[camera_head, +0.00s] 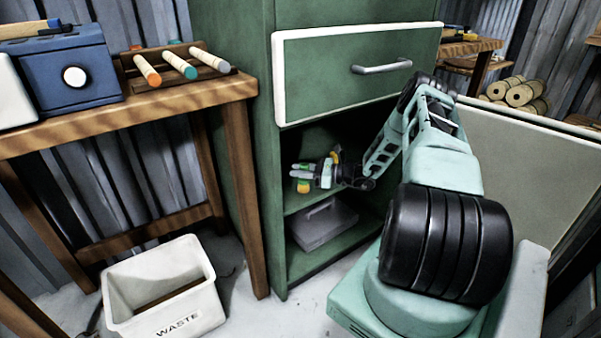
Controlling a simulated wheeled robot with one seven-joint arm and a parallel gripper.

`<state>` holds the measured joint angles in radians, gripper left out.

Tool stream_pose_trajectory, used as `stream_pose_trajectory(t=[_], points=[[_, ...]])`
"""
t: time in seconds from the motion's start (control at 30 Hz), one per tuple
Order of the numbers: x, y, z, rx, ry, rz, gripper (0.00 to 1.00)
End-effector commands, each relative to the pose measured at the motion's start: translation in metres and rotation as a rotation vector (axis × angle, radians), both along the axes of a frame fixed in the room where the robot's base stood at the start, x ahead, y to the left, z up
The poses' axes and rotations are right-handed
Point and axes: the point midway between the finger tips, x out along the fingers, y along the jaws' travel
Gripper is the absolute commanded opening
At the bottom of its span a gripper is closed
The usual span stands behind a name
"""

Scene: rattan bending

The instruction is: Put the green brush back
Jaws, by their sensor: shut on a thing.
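My gripper (307,172) reaches from the right into the open lower part of a green cabinet (262,170). It is above the cabinet's inner shelf. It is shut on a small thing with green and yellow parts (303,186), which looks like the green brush. The thing is small and dark here, so its exact shape and tilt are unclear. I cannot tell whether it touches the shelf.
A grey box with a handle (324,225) sits lower in the cabinet. The cabinet door (535,160) stands open at right. A wooden table (185,98) holds a rack of coloured-tip tools (182,72). A waste bin (165,290) stands below.

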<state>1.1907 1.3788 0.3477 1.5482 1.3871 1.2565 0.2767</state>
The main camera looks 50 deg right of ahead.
Motion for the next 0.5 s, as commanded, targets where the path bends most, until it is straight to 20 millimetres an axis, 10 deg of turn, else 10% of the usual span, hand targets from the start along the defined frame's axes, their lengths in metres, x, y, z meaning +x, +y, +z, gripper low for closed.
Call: stream_pose_trajectory(t=[0.2,0.23,0.3,0.5], points=[[-0.0002,-0.0001,-0.0030,0.001,0.000,0.000,0.05],[-0.0003,-0.0002,-0.0019,0.000,0.000,0.000,0.36],[-0.0003,-0.0002,-0.0017,0.001,0.001,0.000,0.50],[-0.0003,-0.0001,-0.0016,0.001,0.001,0.000,0.50]])
